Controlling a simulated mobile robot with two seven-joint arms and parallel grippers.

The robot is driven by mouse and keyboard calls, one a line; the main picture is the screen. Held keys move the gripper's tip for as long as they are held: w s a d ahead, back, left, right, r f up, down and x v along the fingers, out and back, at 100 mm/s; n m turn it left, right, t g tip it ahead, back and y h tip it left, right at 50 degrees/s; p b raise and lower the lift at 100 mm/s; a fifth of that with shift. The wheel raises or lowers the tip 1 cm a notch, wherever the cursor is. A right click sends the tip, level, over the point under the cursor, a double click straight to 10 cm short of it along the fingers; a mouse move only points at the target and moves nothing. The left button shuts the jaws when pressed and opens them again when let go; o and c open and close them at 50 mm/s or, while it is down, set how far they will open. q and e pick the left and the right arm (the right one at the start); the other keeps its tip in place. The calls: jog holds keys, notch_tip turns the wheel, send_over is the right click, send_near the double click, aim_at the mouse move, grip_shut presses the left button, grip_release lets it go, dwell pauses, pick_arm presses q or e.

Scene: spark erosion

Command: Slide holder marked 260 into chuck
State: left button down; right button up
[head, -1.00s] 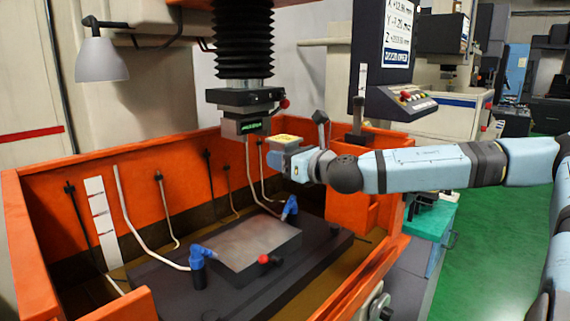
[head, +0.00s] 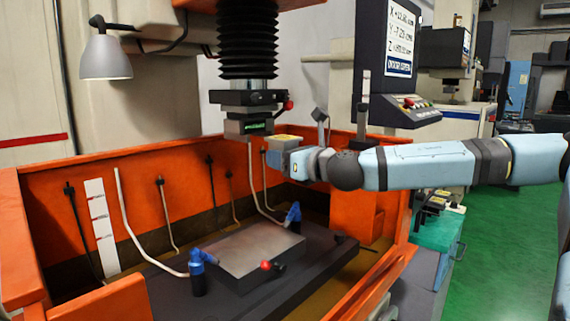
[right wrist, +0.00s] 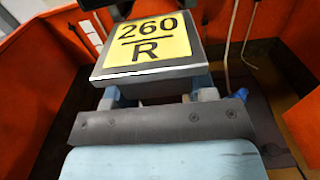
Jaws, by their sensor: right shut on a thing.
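The holder (right wrist: 150,40) has a yellow label reading 260 over R on its top face. My right gripper (right wrist: 155,95) is shut on it. In the head view, the holder (head: 287,138) shows as a small yellow-topped block at the end of my right arm, and my right gripper (head: 284,152) reaches in from the right. The chuck (head: 248,127) hangs under the machine's black bellows, just left of the holder and slightly higher. Whether the two touch cannot be told. My left gripper is not in view.
The orange tank (head: 120,190) surrounds the work area. Below lies a dark table with a grey workpiece block (head: 248,250) and blue-tipped nozzles (head: 197,260). A red-knobbed lever (head: 288,104) sits at the chuck's right. A control panel (head: 400,107) stands behind my right arm.

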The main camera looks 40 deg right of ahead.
jog(key=shift+w+a+b, duration=0.1)
jog(key=shift+w+b, duration=0.05)
jog(key=shift+b, duration=0.4)
jog(key=shift+w+f+b, duration=0.1)
jog(key=shift+w+b, duration=0.55)
jog(key=shift+w, duration=0.05)
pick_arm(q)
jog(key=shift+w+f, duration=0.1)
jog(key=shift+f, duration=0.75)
pick_arm(e)
jog(key=shift+w+a, duration=0.15)
jog(key=shift+w, duration=0.2)
pick_arm(q)
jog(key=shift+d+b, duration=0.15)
jog(key=shift+b, duration=0.2)
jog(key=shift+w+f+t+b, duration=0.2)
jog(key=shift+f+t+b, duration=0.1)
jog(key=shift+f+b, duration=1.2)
pick_arm(e)
jog(key=shift+w+a, duration=0.15)
jog(key=shift+w, duration=2.1)
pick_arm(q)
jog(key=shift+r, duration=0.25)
